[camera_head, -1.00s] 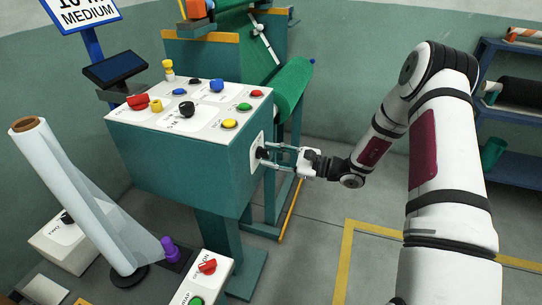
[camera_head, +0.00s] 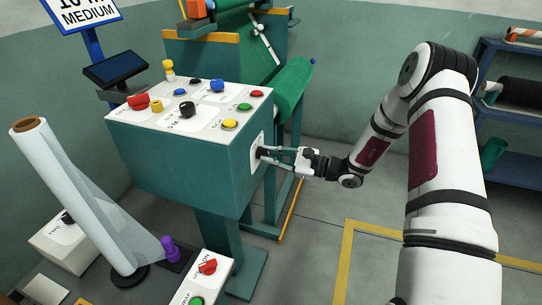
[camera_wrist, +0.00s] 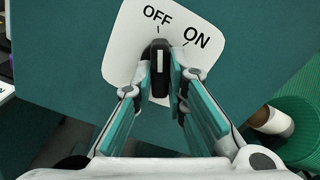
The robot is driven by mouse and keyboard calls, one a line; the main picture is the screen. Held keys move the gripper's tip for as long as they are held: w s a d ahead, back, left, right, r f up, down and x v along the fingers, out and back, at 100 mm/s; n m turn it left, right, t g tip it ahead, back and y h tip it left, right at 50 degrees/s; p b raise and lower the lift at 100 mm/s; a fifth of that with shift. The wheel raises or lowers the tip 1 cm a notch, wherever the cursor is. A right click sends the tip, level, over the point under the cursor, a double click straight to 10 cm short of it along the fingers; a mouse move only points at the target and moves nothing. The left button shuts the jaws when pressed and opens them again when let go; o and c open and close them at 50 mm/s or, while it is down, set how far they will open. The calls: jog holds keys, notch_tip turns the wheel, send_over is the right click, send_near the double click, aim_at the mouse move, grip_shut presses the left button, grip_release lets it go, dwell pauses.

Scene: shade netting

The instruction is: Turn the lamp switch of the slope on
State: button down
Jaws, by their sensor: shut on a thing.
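A black rotary switch knob (camera_wrist: 160,58) with a white stripe sits on a white plate (camera_wrist: 120,45) marked OFF and ON. Its stripe points up at the OFF mark; the ON mark is to its upper right. In the head view the plate (camera_head: 257,143) is on the right side wall of the teal console (camera_head: 190,160). My gripper (camera_wrist: 162,75) reaches the plate from the right in the head view and is shut on the knob, one finger on each side. The fingertips hide part of the knob, and in the head view it is mostly covered.
The console top carries several coloured knobs and buttons, including a blue one (camera_head: 216,85). A green roll (camera_head: 290,88) on a stand is behind the console. A wrapped film roll (camera_head: 75,185) stands at left. The floor at right, inside yellow lines, is clear.

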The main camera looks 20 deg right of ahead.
jog(key=m+p, duration=0.1)
jog(key=m, duration=1)
jog(key=shift+s, duration=0.15)
jog(key=shift+m, duration=0.3)
jog(key=c, duration=1.6)
grip_release()
jog(key=v, duration=1.2)
